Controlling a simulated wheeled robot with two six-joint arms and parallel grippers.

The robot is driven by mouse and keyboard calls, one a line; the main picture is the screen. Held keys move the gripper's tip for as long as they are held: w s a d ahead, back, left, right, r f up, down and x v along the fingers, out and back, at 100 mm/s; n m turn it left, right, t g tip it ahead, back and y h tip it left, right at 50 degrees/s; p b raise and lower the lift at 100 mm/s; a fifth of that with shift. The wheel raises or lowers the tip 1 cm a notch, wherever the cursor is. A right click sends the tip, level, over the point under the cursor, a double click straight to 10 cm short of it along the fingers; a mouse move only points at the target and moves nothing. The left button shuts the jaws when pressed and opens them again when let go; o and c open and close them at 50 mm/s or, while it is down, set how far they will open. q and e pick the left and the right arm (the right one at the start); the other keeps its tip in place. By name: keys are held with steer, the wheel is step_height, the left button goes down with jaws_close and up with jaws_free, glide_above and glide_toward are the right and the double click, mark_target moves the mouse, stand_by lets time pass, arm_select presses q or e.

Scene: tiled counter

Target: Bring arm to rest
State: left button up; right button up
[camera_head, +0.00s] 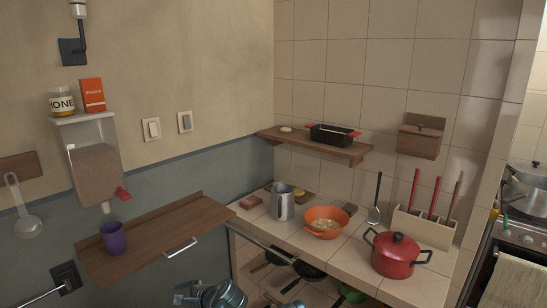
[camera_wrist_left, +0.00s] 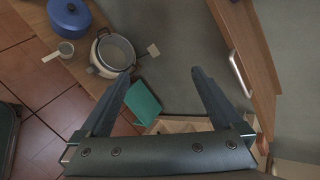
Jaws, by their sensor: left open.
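My left gripper (camera_wrist_left: 163,73) shows in the left wrist view with its two dark fingers spread apart and nothing between them. A wooden shelf with a metal handle (camera_wrist_left: 240,75) is to the right of the fingers. In the head view, blue-grey metal parts (camera_head: 222,295) show at the bottom edge, below the wooden wall shelf (camera_head: 150,238); they look like part of my arm, and no fingertips can be made out there. My right gripper is in neither view.
A purple cup (camera_head: 113,238) stands on the wall shelf. The tiled counter holds a metal mug (camera_head: 283,203), an orange bowl (camera_head: 325,220) and a red pot (camera_head: 396,255). The left wrist view shows a blue pot (camera_wrist_left: 70,15), a pale cooker (camera_wrist_left: 112,52) and a teal board (camera_wrist_left: 143,101).

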arm_select(q)
steer(key=s+d+f+n+g+h+p, duration=0.1)
steer(key=s+d+f+n+g+h, duration=0.1)
steer(key=s+d, duration=0.5)
steer(key=s+d+f+n+g+h+p, duration=0.1)
steer(key=s+d+f+n+g+h, duration=0.2)
steer(key=d, duration=0.9)
steer(key=s+f+n+h, duration=0.1)
steer(key=s+n+h, duration=0.2)
steer(key=s+n, duration=0.1)
steer(key=shift+s+d+f, duration=0.2)
steer(key=shift+s+d, duration=0.05)
steer(key=shift+s, duration=0.05)
